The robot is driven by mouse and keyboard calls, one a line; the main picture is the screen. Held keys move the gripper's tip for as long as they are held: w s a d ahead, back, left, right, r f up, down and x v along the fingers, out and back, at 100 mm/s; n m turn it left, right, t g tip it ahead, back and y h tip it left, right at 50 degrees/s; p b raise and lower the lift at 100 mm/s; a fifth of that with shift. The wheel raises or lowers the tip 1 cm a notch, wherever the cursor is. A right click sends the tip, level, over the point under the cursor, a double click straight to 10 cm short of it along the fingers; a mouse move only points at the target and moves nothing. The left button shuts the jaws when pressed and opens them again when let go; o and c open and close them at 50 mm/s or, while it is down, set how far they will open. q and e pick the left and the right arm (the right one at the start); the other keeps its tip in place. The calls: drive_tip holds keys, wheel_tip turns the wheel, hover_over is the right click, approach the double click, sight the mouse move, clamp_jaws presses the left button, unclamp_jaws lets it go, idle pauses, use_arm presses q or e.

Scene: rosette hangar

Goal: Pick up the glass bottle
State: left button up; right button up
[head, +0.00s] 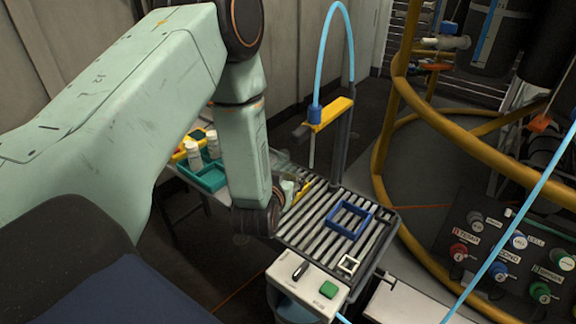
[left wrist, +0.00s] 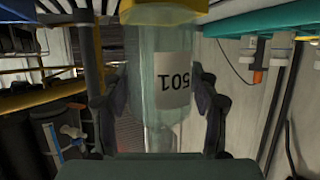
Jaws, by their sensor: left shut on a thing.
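The clear glass bottle (left wrist: 150,75) stands between the two fingers of my left gripper (left wrist: 155,100) in the left wrist view. Its white label reads 501 and appears upside down there. The fingers are shut on the bottle's sides. In the head view my left gripper (head: 287,190) is mostly hidden behind its own arm, at the left edge of the slatted rack. Only a little of the clear bottle shows there, and I cannot tell whether it touches a surface. My right gripper is not in view.
A yellow-topped post with a blue hose (head: 325,50) rises behind. A teal tray (head: 207,178) holds white bottles at left. A yellow rail (head: 470,140) curves at right.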

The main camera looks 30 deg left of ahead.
use_arm(q)
drive_tip(key=s+d+p, duration=0.1)
drive_tip(key=s+d, duration=0.3)
drive_tip(key=s, duration=0.7)
drive_tip(key=r+p, duration=0.5)
drive_tip(key=shift+s+d+r, duration=0.1)
drive_tip(key=shift+s+d, duration=0.05)
drive_tip(key=shift+s, duration=0.2)
idle(0.4)
